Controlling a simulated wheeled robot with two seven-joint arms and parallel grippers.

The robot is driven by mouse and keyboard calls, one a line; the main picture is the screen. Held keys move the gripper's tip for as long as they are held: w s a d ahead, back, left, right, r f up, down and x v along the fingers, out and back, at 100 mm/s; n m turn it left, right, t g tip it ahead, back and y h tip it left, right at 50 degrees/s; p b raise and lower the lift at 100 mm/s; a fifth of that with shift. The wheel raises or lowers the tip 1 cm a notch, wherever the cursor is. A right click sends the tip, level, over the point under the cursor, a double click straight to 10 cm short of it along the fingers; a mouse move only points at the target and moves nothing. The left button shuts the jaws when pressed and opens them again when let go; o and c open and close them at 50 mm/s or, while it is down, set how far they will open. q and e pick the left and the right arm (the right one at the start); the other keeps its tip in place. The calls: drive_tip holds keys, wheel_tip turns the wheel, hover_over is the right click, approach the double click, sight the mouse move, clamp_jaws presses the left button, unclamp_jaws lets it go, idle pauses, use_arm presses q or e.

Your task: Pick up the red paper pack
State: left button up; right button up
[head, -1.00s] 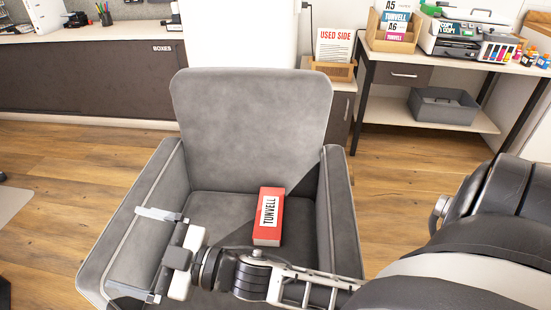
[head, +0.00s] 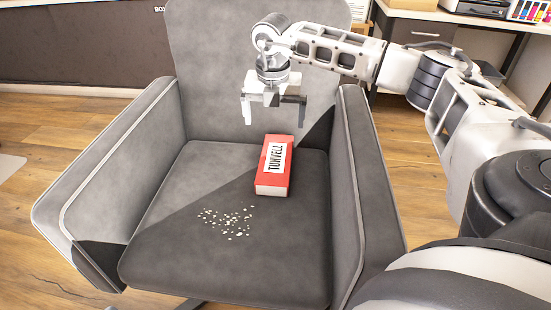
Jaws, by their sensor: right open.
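The red paper pack (head: 267,182) lies flat on the seat of the grey armchair (head: 165,200), towards its right side. It has a white label reading TUNVELL. My right gripper (head: 272,122) hangs above the far end of the pack, in front of the chair's backrest, with its fingers pointing down. Its jaws are open and nothing is between them. It looks apart from the pack, though the exact height gap is hard to judge. My left gripper is not in view.
The chair's left armrest (head: 110,165) and right armrest (head: 360,190) rise on both sides of the seat. Small pale crumbs (head: 227,222) lie on the seat in front of the pack. A desk (head: 480,25) with a printer stands at the back right.

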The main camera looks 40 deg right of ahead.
drive_tip(key=b, duration=0.4)
approach(276, 157)
wheel_tip(276, 157, down, 6)
drive_tip(key=shift+w+r, duration=0.15)
drive_tip(key=shift+r, duration=0.1)
drive_tip(key=f+b, duration=0.1)
drive_tip(key=f, duration=0.1)
drive_tip(key=f+b, duration=0.1)
drive_tip(key=f, duration=0.1)
drive_tip(key=shift+w+d+f, duration=0.15)
drive_tip(key=shift+w+d, duration=0.1)
drive_tip(key=shift+d, duration=0.15)
drive_tip(key=shift+w+d+f, duration=0.1)
drive_tip(key=shift+f, duration=0.2)
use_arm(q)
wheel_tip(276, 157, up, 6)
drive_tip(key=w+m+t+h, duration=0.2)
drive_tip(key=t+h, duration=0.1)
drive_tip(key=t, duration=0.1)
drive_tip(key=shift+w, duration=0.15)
use_arm(e)
drive_tip(key=c, duration=1.3)
